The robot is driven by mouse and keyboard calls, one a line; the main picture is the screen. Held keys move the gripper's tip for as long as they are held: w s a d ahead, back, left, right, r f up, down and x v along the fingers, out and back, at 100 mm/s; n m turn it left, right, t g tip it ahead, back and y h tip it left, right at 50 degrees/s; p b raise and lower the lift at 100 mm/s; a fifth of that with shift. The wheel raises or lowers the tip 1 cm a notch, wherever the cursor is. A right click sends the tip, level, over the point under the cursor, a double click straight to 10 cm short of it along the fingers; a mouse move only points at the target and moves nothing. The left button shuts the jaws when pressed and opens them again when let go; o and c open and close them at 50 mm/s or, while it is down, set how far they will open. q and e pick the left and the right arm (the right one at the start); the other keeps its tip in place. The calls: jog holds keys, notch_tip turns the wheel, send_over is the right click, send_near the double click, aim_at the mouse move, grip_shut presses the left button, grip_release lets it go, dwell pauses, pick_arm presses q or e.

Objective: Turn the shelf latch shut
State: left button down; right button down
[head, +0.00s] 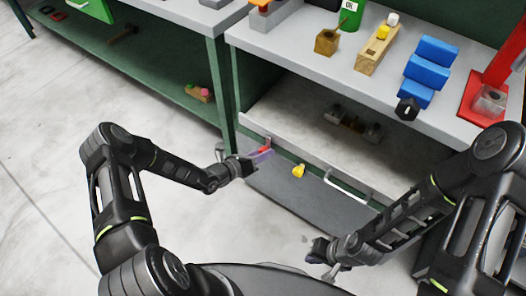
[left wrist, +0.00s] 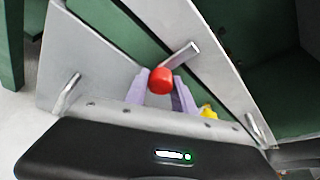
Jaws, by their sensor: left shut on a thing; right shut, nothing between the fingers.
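The shelf latch shows as a red knob (left wrist: 161,80) with a short metal bar (left wrist: 182,56) slanting up to the right in the left wrist view. In the head view the red latch (head: 265,149) is at the left end of the lower shelf's front edge. My left gripper (head: 262,155) is shut on the red knob. Its pale purple fingers (left wrist: 160,92) stand on either side of it in the left wrist view. My right gripper (head: 316,250) is shut and empty, low in front of the bench and apart from the latch.
A yellow piece (head: 298,171) is right of the latch. The bench top (head: 295,52) holds blue blocks (head: 430,68) and a red press (head: 492,88). Floor at left is clear.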

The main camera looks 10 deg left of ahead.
pick_arm(q)
jog(key=c, duration=1.1)
grip_release()
jog(key=shift+o, duration=0.2)
jog(key=shift+s, duration=0.1)
jog(key=p+v, duration=0.1)
jog(key=v, duration=0.6)
jog(key=shift+s+a, duration=0.25)
jog(key=shift+r, duration=0.15)
